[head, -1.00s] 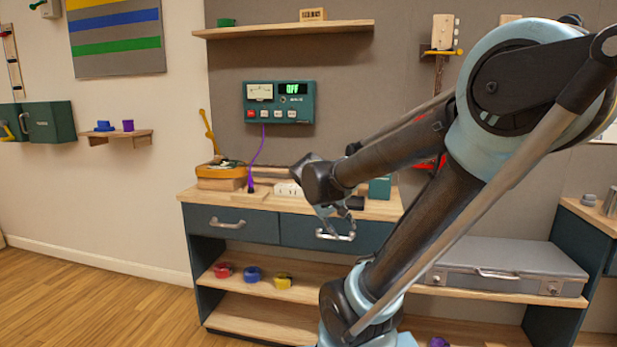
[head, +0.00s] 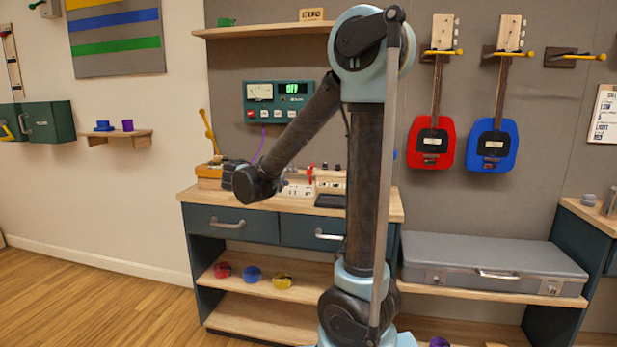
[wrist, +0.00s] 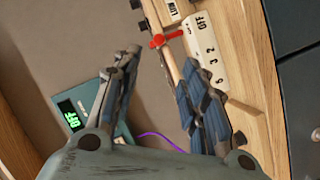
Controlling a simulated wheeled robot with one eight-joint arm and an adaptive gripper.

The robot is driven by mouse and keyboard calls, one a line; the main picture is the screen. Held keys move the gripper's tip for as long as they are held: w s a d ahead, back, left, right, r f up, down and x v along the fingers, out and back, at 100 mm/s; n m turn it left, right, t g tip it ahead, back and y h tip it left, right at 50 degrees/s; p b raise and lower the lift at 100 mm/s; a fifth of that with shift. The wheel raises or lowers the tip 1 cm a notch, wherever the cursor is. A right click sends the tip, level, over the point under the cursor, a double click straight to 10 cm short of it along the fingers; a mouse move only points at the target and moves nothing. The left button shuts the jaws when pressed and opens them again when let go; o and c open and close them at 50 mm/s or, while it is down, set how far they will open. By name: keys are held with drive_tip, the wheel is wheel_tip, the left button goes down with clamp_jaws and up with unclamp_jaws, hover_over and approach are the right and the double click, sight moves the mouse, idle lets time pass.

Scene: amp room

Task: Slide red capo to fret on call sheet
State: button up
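My gripper (wrist: 160,58) is open, with nothing between its fingers, over the workbench. In the head view it is mostly hidden behind my dark wrist. A small red piece (wrist: 167,38) lies just beyond the fingertips, by a pale block (wrist: 208,48) marked with numbers and OFF. Something red also stands upright on the bench in the head view (head: 311,172). I cannot tell whether either is the capo. A red guitar (head: 431,145) and a blue guitar (head: 492,145) hang on the wall. The call sheet (head: 605,115) is at the right edge, its text mostly cut off.
The workbench (head: 385,206) has a yellow-orange box and a dark flat pad on top. A teal meter panel (head: 279,102) reading OFF is on the wall. Red, blue and yellow small items sit on the shelf below. A grey case (head: 490,262) lies right of my arm.

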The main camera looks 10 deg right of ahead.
sight(308, 173)
drive_tip(key=x, duration=1.7)
drive_tip(key=shift+w+d+r, duration=0.1)
drive_tip(key=shift+w+r, duration=0.05)
drive_tip(key=shift+w, duration=0.05)
drive_tip(key=shift+c, duration=0.4)
clamp_jaws()
drive_tip(key=shift+o, duration=0.4)
unclamp_jaws()
drive_tip(key=shift+r, duration=0.1)
drive_tip(key=shift+s+a, duration=0.4)
drive_tip(key=v, duration=1)
drive_tip(key=shift+s+a, duration=0.25)
drive_tip(key=shift+s, duration=0.05)
